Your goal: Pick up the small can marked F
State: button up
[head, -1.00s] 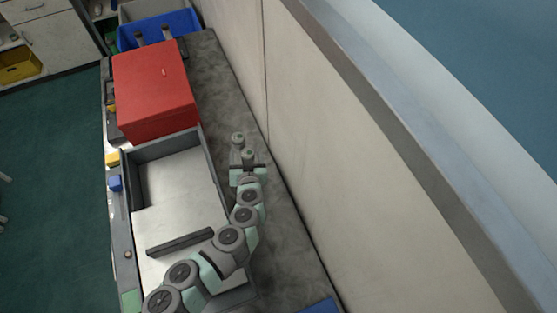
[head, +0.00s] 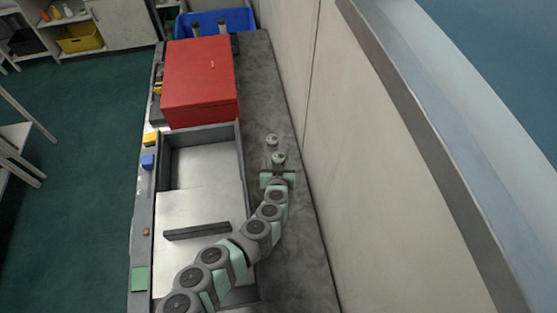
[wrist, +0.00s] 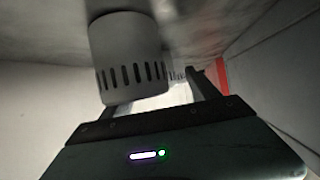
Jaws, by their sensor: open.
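I cannot read an F on either. My gripper (head: 279,168) is open just before the nearer can. In the wrist view a large grey can with dark slots (wrist: 128,60) is close in front of my open gripper (wrist: 158,93), nearer the left finger. Part of another slotted can (wrist: 178,76) shows behind it. I cannot tell whether any finger touches a can.
A red box (head: 200,80) and an open grey tray (head: 195,200) with a dark bar (head: 197,231) lie left of the cans. A pale wall (head: 310,110) rises close to the right. A blue bin (head: 240,18) stands at the far end.

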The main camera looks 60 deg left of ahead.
aim_at(279, 153)
jog(key=shift+w+a+f+p, duration=0.15)
jog(key=shift+w+a, duration=0.2)
jog(key=shift+a, duration=0.25)
jog(key=shift+w+a+p, duration=0.15)
jog(key=shift+w+a, duration=0.15)
jog(key=shift+a, duration=0.3)
jog(key=shift+a+f, duration=0.2)
jog(key=shift+a, duration=0.1)
jog(key=shift+w+a, duration=0.25)
jog(key=shift+w, duration=0.05)
jog(key=shift+w+a+f, duration=0.1)
jog(key=shift+a+f, duration=0.25)
jog(key=shift+a, duration=0.05)
jog(key=shift+c, duration=0.5)
jog(key=c, duration=1.4)
jog(key=shift+r, duration=0.15)
